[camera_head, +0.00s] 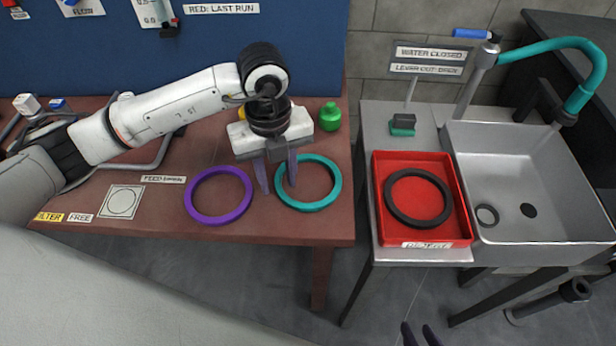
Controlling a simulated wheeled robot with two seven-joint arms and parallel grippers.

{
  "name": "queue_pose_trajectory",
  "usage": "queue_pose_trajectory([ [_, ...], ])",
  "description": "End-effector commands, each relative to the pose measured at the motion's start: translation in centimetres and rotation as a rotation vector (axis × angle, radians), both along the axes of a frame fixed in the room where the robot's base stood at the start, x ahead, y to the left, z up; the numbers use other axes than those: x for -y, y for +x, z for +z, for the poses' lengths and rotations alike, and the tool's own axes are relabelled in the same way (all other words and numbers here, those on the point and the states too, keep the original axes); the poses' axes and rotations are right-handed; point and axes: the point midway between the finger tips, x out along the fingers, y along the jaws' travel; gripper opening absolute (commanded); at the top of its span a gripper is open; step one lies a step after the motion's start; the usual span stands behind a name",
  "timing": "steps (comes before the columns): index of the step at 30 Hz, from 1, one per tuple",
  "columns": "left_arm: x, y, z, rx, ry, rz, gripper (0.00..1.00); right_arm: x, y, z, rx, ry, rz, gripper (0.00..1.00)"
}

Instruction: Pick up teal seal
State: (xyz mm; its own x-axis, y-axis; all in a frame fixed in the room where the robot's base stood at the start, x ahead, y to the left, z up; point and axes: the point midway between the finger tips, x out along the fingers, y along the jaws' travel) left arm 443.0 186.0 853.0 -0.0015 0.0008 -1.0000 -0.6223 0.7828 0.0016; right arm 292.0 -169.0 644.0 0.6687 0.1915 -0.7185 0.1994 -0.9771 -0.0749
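The teal seal (335,189), a flat ring, lies on the brown table near its right edge. My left gripper (279,188) points down at the seal's left side, with its fingers apart. One finger overlaps the ring's left rim in the picture and the other is to the left of it. I cannot tell whether they touch the seal or hover above it. My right gripper (417,328) shows only as two dark fingertips, apart, at the bottom edge; the rest is out of frame.
A purple ring (190,200) lies left of the teal seal. A green bottle-like object (330,117) stands behind it. A red tray (381,229) with a black ring (388,197) sits beside the sink (560,226), which holds a small dark ring (487,216).

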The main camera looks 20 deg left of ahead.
Motion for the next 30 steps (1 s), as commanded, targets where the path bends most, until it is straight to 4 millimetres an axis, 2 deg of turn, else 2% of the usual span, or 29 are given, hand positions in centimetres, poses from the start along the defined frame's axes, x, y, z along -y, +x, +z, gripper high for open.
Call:
queue_pose_trajectory([
  [4,0.0,0.1,-1.4,0.001,0.0,0.002,0.33,0.0,0.6,0.4,0.012,0.0,0.0,0.29],
  [11,0.0,0.1,-1.6,0.002,-0.001,0.001,0.33,0.0,0.7,0.5,0.016,0.001,0.0,0.29],
  [17,0.0,0.1,-1.6,0.002,-0.001,0.001,0.02,0.0,0.7,0.5,0.015,0.001,0.0,0.29],
  [18,0.0,0.1,-1.6,0.002,-0.001,0.001,0.0,0.0,0.6,0.5,0.014,0.001,0.0,0.29],
  [26,0.0,0.2,-1.5,0.003,-0.002,0.001,0.0,0.0,0.4,0.4,0.01,0.001,0.0,0.29],
  [30,0.0,0.2,-0.5,0.005,-0.002,0.001,0.0,0.0,0.3,0.2,0.008,0.001,0.0,0.29],
])
